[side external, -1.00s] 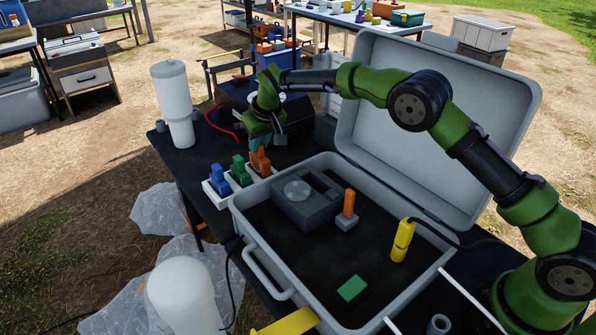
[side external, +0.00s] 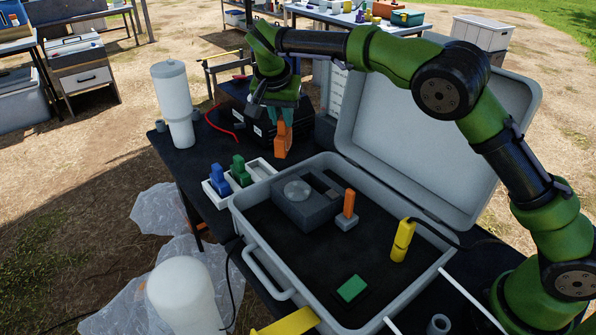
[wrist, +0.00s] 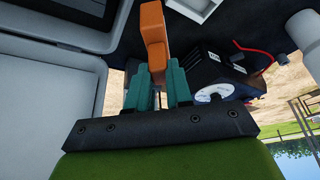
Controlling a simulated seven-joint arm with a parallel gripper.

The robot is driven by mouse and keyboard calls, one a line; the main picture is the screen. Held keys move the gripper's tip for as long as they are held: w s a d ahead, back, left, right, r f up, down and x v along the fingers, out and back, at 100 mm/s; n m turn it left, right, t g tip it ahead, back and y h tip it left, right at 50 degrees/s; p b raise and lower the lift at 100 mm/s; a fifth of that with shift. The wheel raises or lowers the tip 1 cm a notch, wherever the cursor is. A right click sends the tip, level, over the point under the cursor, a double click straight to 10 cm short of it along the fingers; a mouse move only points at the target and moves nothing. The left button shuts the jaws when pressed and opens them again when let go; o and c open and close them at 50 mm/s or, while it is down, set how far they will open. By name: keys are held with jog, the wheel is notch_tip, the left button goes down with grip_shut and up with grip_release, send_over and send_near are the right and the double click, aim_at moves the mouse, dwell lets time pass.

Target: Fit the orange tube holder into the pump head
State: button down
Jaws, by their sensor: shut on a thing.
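My gripper (side external: 282,121) is shut on the orange tube holder (side external: 283,142) and holds it in the air beyond the back left edge of the case. In the wrist view the orange holder (wrist: 153,38) sticks out between the teal fingers (wrist: 158,88). The pump head appears to be the dark grey block with a round silver disc (side external: 297,190), inside the open case. My gripper is above and behind it, apart from it. A second orange piece (side external: 348,204) stands upright in a small grey base in the case.
A white rack (side external: 262,171) holds a blue (side external: 217,176) and a green holder (side external: 240,170). The open case (side external: 250,259) has its raised lid (side external: 430,110) at the back right. A yellow tool (side external: 402,240) and green block (side external: 351,288) are inside. A black box (side external: 235,98) stands behind.

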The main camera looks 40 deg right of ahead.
jog(key=s+r+m+g+y, duration=0.15)
jog(key=s+m+g, duration=0.35)
jog(key=m, duration=0.8)
jog(key=s+m+g+y, duration=0.2)
jog(key=s+m, duration=0.5)
jog(key=m, duration=0.6)
notch_tip(320, 180, down, 8)
jog(key=shift+w, duration=0.25)
jog(key=c, duration=1)
grip_release()
